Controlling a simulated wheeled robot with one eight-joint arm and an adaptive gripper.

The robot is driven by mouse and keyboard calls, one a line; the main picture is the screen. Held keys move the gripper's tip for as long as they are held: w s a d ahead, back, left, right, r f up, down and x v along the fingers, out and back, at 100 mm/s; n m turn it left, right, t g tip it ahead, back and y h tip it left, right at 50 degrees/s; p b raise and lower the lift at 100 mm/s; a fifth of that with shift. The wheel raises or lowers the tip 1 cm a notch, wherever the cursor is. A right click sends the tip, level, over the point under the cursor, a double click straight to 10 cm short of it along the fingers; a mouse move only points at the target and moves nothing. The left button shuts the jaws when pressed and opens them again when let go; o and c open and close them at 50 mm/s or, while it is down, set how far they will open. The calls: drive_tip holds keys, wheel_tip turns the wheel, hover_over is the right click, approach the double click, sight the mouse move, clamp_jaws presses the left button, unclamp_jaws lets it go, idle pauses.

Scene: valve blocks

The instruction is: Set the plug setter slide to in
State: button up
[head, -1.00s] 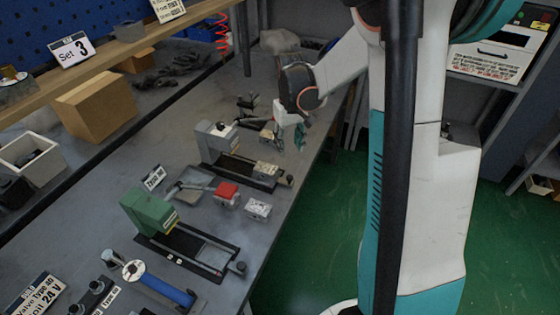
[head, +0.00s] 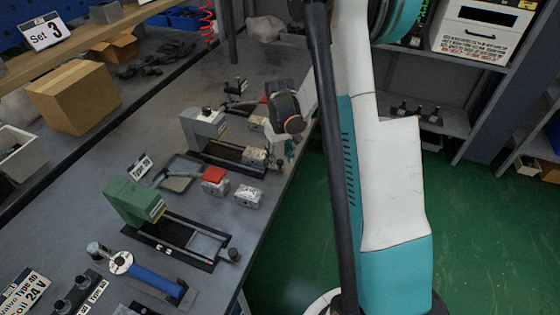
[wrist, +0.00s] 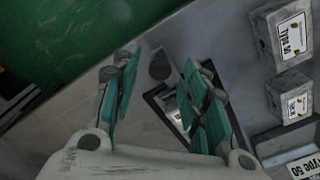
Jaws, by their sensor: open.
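Two slide devices stand on the bench, and I cannot read which is the plug setter. The grey device (head: 205,124) has a dark rail base, with a small block (head: 255,155) near its right end. The green device (head: 136,200) stands nearer, with a framed slide (head: 205,243) and an end knob (head: 234,254). My gripper (head: 289,149) is open at the right end of the grey device. In the wrist view, a dark round knob (wrist: 160,67) shows between the open fingers (wrist: 155,92), and a dark frame (wrist: 168,110) lies partly behind one finger. Contact cannot be told.
A red-topped block (head: 214,181) and a silver block (head: 248,196) lie between the devices. Labelled blocks (wrist: 284,38) show at right in the wrist view. A blue-handled tool (head: 155,281) lies in front. Green floor (head: 300,240) is open beyond the bench edge.

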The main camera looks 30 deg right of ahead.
drive_tip(key=shift+f, duration=0.55)
clamp_jaws()
drive_tip(key=w+a, duration=0.6)
drive_tip(key=w, duration=0.1)
drive_tip(key=w+a, duration=0.3)
drive_tip(key=w, duration=0.1)
drive_tip(key=shift+w+b, duration=0.2)
drive_tip(key=shift+b, duration=0.1)
unclamp_jaws()
drive_tip(key=shift+w, duration=0.1)
wheel_tip(320, 180, up, 12)
